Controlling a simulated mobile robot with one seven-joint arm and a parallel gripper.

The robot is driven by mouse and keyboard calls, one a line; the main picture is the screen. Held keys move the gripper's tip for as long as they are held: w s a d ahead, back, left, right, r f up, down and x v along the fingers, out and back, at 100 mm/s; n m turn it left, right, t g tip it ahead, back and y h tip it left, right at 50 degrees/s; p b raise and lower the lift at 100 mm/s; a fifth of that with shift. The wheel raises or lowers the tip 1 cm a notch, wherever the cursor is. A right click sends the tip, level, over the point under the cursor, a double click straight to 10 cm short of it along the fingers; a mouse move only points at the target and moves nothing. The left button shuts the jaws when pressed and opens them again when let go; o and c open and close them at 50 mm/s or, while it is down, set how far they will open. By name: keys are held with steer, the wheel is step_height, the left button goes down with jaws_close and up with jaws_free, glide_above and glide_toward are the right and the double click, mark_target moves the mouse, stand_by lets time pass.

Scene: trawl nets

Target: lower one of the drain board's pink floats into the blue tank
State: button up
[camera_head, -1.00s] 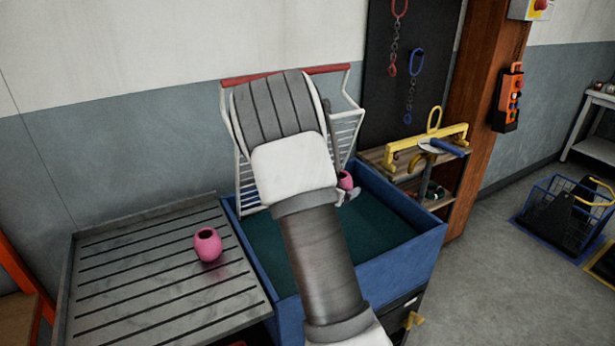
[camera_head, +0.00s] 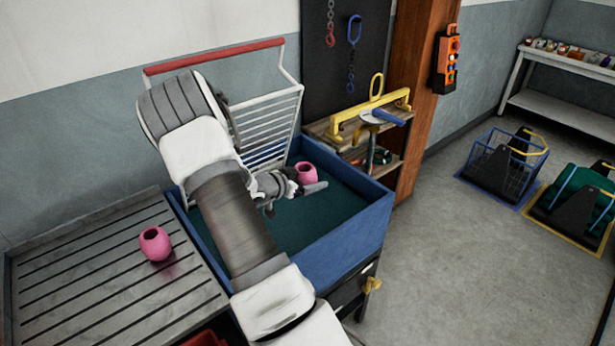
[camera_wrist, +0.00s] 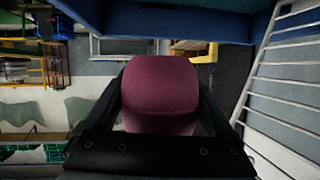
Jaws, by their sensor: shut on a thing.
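One pink float (camera_head: 306,173) is held in my gripper (camera_head: 298,186), over the blue tank (camera_head: 335,243). The tank has dark green water or lining inside. In the wrist view the held float (camera_wrist: 160,92) looks dark pink between the two black fingers of my gripper (camera_wrist: 160,105). Whether its underside touches the surface below cannot be told. A second pink float (camera_head: 155,243) stands on the slatted grey drain board (camera_head: 70,285), left of the tank. My arm hides part of the tank's left side.
A white wire rack (camera_head: 265,120) with a red top bar stands behind the tank, close to my arm. A wooden shelf with a yellow lifting beam (camera_head: 370,118) is behind right. The floor between is clear.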

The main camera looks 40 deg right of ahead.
step_height(320, 180, down, 19)
steer(key=b, duration=1.5)
steer(key=o, duration=1.1)
